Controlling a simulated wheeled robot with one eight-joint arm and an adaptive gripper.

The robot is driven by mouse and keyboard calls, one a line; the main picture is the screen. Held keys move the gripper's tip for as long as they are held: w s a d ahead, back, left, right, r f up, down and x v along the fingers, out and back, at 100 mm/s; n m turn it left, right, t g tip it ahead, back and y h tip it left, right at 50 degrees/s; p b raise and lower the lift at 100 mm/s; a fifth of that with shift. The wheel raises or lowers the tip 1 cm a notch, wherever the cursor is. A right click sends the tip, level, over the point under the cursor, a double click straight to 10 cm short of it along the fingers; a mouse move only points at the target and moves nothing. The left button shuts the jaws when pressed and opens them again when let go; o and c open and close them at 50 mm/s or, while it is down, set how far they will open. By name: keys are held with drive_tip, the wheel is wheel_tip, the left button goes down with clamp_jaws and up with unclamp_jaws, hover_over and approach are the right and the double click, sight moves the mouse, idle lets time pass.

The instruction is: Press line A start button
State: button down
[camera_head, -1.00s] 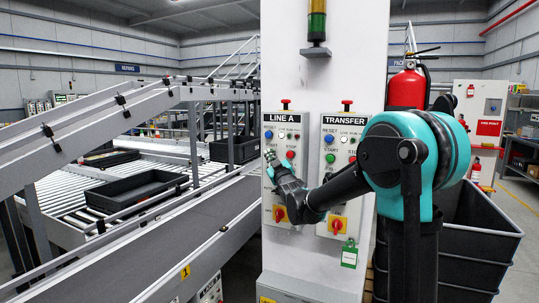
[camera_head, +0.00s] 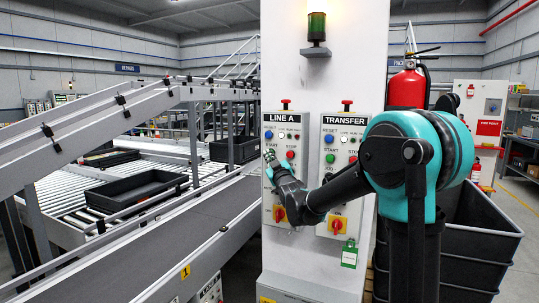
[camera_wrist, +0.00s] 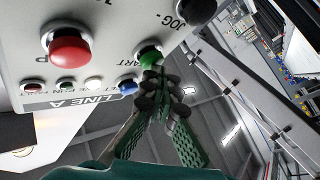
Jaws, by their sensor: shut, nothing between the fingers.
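The LINE A panel (camera_head: 280,205) is on the white pillar, left of the TRANSFER panel. My gripper (camera_head: 269,154) is at its left side, shut and empty, and covers the green START button in the head view. In the wrist view my gripper's fingertips (camera_wrist: 156,72) are together at the green START button (camera_wrist: 149,54), overlapping its edge. They look in contact or very close; I cannot tell whether the button is pushed in. A red button (camera_wrist: 70,47), a blue button (camera_wrist: 128,86) and a black JOG button (camera_wrist: 196,9) are around it.
The TRANSFER panel (camera_head: 346,128) is just right of LINE A, behind my forearm. Sloping conveyors (camera_head: 150,245) run along the left. A fire extinguisher (camera_head: 407,90) and black bins (camera_head: 480,240) stand at the right. A stack light (camera_head: 317,27) is above the panels.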

drive_tip(key=shift+s+a, duration=0.2)
drive_tip(key=shift+s, duration=0.4)
drive_tip(key=shift+s+a, duration=0.3)
drive_tip(key=shift+s, duration=0.5)
drive_tip(key=shift+s+a, duration=0.25)
drive_tip(key=shift+s, duration=0.5)
drive_tip(key=shift+s+a, duration=0.3)
drive_tip(key=shift+s, duration=0.5)
drive_tip(key=s+d+f+m+g+h, duration=0.35)
drive_tip(key=s+d+f, duration=0.25)
drive_tip(key=d+f, duration=0.4)
drive_tip(key=s+d+f+m+g+h, duration=0.2)
drive_tip(key=s+d+f+g, duration=0.25)
drive_tip(key=d+f, duration=0.55)
drive_tip(key=s+d+f+m+g+h, duration=0.1)
drive_tip(key=s+d+f+m+g, duration=0.1)
drive_tip(key=s+f, duration=0.7)
drive_tip(key=s+d+f+m+g+h, duration=0.2)
drive_tip(key=s+d+f+g, duration=0.3)
drive_tip(key=s+f, duration=0.5)
drive_tip(key=s+d, duration=0.2)
drive_tip(key=s, duration=0.4)
drive_tip(key=shift+s+f+m, duration=0.2)
drive_tip(key=shift+f+m, duration=0.1)
drive_tip(key=shift+m, duration=0.05)
